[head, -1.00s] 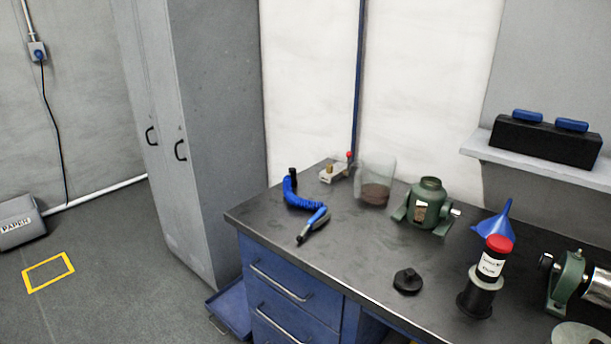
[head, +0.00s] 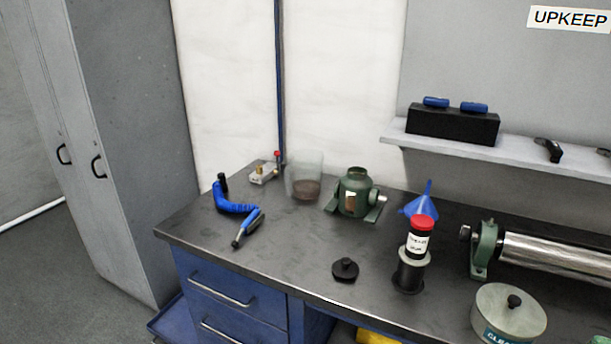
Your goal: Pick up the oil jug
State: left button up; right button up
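A clear, translucent open container (head: 304,176) with dark brown contents at its bottom stands at the back of the dark workbench; it looks most like an oil jug. A black bottle (head: 420,238) with a red cap and a white label stands upright in a grey-and-black holder near the bench's front right. Its label is too small to read. Neither of my grippers is in view.
A shelf (head: 460,145) overhangs the back right.

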aim_at(306, 166)
jog(key=i+j+z, duration=0.2)
jog(key=j+z, duration=0.25)
jog(key=i+j+z, duration=0.2)
jog(key=z, duration=0.25)
jog(key=j, duration=0.1)
